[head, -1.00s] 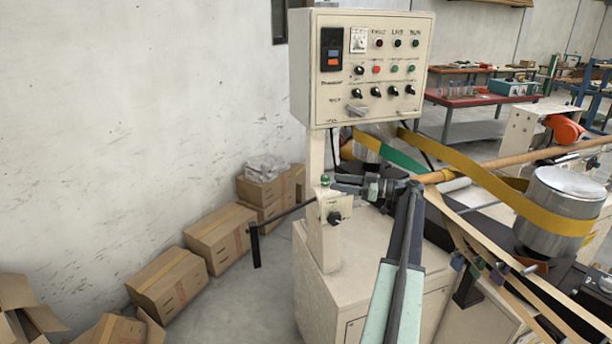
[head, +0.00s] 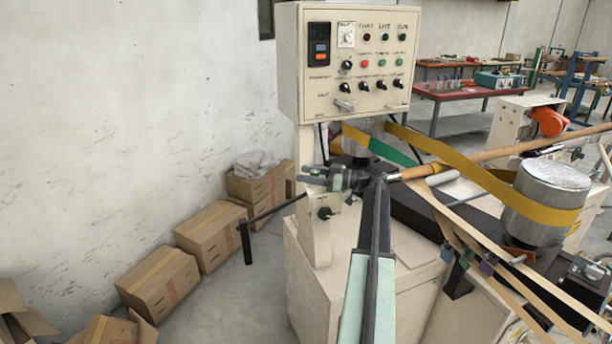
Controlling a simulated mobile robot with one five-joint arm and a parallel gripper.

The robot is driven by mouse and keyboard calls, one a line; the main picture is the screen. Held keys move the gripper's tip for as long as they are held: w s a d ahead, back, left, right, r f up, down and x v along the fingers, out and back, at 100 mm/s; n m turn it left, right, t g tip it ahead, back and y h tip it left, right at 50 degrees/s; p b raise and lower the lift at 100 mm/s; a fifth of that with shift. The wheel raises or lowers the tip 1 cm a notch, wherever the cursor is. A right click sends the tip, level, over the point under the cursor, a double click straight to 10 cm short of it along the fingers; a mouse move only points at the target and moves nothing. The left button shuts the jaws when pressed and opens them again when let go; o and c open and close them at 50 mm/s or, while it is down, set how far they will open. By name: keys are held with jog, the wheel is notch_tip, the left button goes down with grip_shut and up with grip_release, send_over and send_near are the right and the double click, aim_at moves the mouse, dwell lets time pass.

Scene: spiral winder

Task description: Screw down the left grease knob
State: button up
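My arm reaches in from the bottom of the head view, and my gripper (head: 308,177) points left in front of the machine's cream post, below the control panel. The gripper is small and seen from the side, so I cannot tell if its fingers are open or shut. The small green-topped knob on the cream block is not visible now; the gripper covers that spot. I cannot tell whether the gripper touches it. A black knob (head: 325,213) shows on the front of the cream block (head: 313,240), just below the gripper.
The control panel (head: 345,70) with buttons and switches stands above the gripper. A yellow belt (head: 465,168) and a metal drum (head: 548,200) are to the right. A black bar (head: 270,212) sticks out left of the machine. Cardboard boxes (head: 210,235) line the wall.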

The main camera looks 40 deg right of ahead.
aim_at(318, 171)
grip_shut()
